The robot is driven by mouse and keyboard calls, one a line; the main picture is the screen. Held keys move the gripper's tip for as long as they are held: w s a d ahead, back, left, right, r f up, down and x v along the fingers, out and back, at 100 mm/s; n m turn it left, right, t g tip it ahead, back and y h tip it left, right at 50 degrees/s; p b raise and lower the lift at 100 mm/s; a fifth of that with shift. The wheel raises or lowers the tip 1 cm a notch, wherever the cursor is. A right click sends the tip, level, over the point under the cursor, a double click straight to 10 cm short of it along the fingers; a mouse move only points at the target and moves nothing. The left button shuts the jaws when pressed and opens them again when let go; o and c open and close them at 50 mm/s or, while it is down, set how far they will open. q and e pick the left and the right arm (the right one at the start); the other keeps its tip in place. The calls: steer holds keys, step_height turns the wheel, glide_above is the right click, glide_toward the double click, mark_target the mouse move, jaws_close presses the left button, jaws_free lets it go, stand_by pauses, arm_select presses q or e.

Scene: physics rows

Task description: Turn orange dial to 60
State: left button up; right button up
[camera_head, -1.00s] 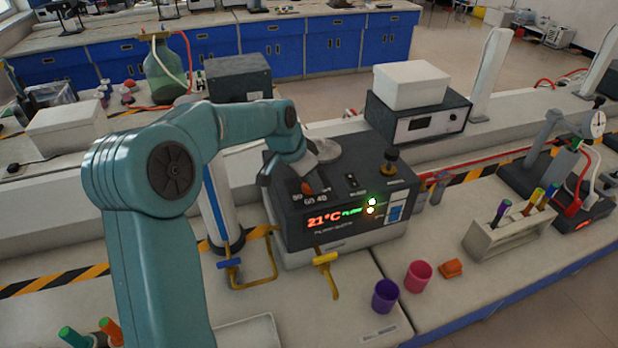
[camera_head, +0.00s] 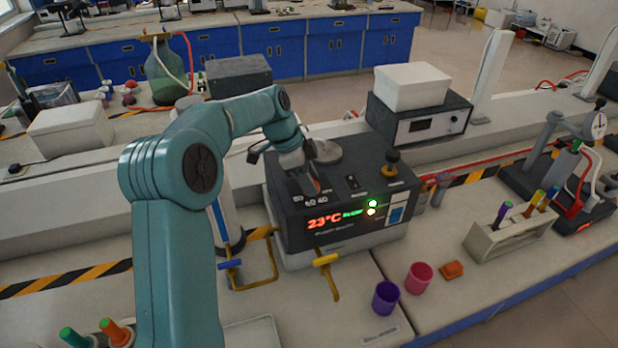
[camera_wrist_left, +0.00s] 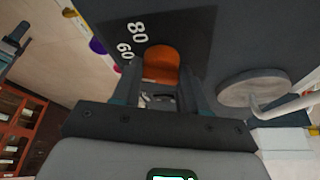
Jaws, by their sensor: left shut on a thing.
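The orange dial (camera_head: 316,186) sits on the sloped top of a dark heater box (camera_head: 350,240), mostly hidden by my gripper in the head view. My left gripper (camera_head: 304,178) is shut on the dial from above. In the left wrist view the dial (camera_wrist_left: 161,64) lies between the two fingers of my left gripper (camera_wrist_left: 160,78). White numbers 80 and 60 show beside it there. Where the dial's pointer stands is hidden. The box's red display (camera_head: 325,222) reads 23°C, with green lights beside it. My right gripper is out of view.
A round grey plate (camera_head: 322,152) and a black-and-brass knob (camera_head: 391,160) are on top of the box. Purple (camera_head: 386,297) and pink cups (camera_head: 419,277) are at the front right, near a tube rack (camera_head: 510,237).

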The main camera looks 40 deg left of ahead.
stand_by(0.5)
arm_select(q)
steer(key=o, duration=1.1)
steer(key=shift+a+r, duration=0.15)
steer(key=shift+r, duration=0.2)
steer(key=p+v, duration=0.1)
steer(key=v, duration=1.4)
steer(key=shift+s+r, duration=0.15)
steer(key=shift+r, duration=0.15)
